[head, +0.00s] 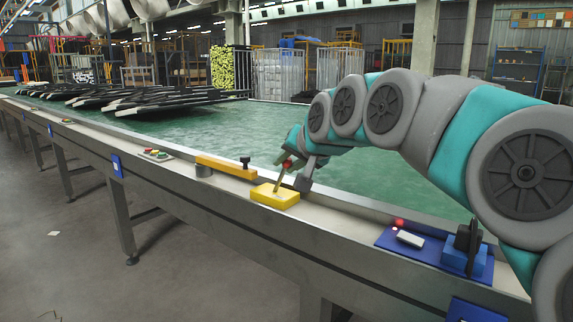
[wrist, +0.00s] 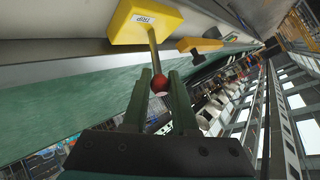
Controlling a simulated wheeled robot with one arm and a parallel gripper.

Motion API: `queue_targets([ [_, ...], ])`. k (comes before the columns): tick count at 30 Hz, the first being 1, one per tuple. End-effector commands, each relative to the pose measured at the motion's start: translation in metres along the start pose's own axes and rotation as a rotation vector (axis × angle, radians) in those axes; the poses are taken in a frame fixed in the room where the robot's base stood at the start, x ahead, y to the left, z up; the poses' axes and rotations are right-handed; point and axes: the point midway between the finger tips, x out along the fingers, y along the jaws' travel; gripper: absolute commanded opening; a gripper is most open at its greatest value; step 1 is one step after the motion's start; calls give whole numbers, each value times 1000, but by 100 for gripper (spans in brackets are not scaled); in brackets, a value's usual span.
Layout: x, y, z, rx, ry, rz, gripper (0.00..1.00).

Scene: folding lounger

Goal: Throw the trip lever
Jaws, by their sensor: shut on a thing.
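The trip lever's yellow base (head: 275,197) sits on the metal rail of the long table. In the wrist view the same yellow base (wrist: 140,27) carries a label reading TRIP. A thin rod (wrist: 153,52) rises from it to a red ball knob (wrist: 159,84). In the head view the rod (head: 282,180) leans to the right, with the red knob (head: 287,164) at its top. My gripper (wrist: 161,78) is shut on the knob, one finger on each side. In the head view my gripper (head: 297,166) is at the knob and partly hides it.
A yellow bar (head: 226,167) with a black knob lies along the rail to the left. A button panel (head: 155,155) is farther left. A blue plate (head: 420,246) with a red light and a black switch is at the right. Dark folded frames (head: 150,98) lie on the green belt.

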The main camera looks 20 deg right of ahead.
Motion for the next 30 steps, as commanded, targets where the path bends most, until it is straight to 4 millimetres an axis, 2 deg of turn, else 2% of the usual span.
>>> queue_targets([
  [4, 0, 1, 1, -1, -3, 2, 0],
  [5, 0, 1, 1, -1, -3, 2, 28],
  [12, 0, 1, 1, -1, -2, 2, 55],
  [23, -3, 0, 0, 0, -2, 2, 56],
  [30, -30, 0, 0, 0, 1, 1, 56],
])
